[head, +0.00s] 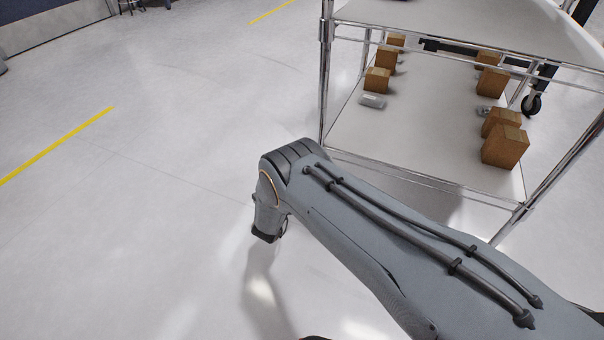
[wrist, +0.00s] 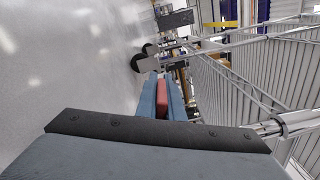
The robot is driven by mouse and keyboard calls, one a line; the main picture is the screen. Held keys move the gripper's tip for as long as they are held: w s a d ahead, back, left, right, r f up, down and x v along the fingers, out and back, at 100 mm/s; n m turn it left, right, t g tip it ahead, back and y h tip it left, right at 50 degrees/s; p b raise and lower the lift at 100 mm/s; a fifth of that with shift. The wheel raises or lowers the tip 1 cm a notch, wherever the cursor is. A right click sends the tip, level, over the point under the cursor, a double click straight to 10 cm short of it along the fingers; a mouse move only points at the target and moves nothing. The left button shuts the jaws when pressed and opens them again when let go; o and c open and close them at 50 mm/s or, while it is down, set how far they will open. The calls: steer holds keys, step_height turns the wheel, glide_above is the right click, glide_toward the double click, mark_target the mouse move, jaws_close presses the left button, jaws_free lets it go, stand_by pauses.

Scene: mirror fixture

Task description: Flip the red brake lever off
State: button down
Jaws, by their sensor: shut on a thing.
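The red brake lever (wrist: 162,103) shows in the wrist view as a small red block between the two blue-grey fingers of my gripper (wrist: 161,84). The fingers are closed on it, one on each side. Most of the lever's outline is hidden by the fingers, so I cannot tell its angle. In the head view my arm reaches left over the floor and bends down at its far end. The gripper's fingers and the lever cannot be made out there.
A metal cart (head: 324,85) with pale shelves stands at the upper right in the head view. Several brown boxes (head: 505,147) sit on its lower shelf. A dark caster wheel (head: 531,104) shows behind. The floor (head: 150,220) to the left is clear.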

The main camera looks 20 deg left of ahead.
steer(key=c, duration=1.9)
jaws_free()
steer(key=shift+r, duration=0.1)
steer(key=shift+o, duration=0.2)
steer(key=s+a+p, duration=0.1)
steer(key=s+p, duration=0.2)
steer(key=s, duration=0.4)
steer(key=shift+s, duration=0.35)
steer(key=shift+a, duration=0.1)
steer(key=shift+a, duration=0.1)
